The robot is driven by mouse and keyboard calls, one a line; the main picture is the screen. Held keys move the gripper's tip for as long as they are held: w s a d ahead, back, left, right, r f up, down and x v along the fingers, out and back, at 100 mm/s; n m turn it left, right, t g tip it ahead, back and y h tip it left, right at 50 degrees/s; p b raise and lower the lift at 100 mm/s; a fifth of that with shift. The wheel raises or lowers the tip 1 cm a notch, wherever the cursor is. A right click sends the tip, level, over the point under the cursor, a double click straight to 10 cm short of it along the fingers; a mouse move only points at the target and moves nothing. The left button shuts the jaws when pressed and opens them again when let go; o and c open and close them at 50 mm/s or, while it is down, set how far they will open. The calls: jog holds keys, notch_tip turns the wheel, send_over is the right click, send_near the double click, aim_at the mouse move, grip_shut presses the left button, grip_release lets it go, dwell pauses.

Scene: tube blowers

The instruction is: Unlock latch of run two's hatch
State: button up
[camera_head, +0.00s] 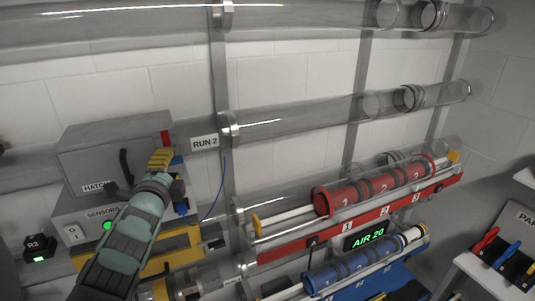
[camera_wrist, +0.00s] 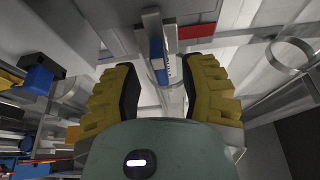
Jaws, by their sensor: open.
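Run two's hatch (camera_head: 92,160) is the front of a grey box left of the RUN 2 sign, with a dark curved handle (camera_head: 125,166) and a label partly hidden by my arm. It looks closed. At its right edge are a red block (camera_head: 165,138) and a small blue part (camera_head: 177,160), apparently the latch. My gripper (camera_head: 161,158) is open in front of that edge. In the wrist view, my gripper's yellow fingers (camera_wrist: 160,68) stand apart on either side of the blue-faced latch part (camera_wrist: 157,60). The red block (camera_wrist: 195,32) lies beyond. Contact cannot be told.
A sensors box (camera_head: 72,232) with a switch and green light sits below the hatch. Clear tubes (camera_head: 320,118) run right from a grey post (camera_head: 221,110). Red carriers (camera_head: 375,186) and blue carriers (camera_head: 350,268) lie on racks at the right.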

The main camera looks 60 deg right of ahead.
jog(key=shift+x, duration=1.25)
jog(key=shift+s, duration=0.15)
jog(key=shift+c, duration=0.2)
grip_shut()
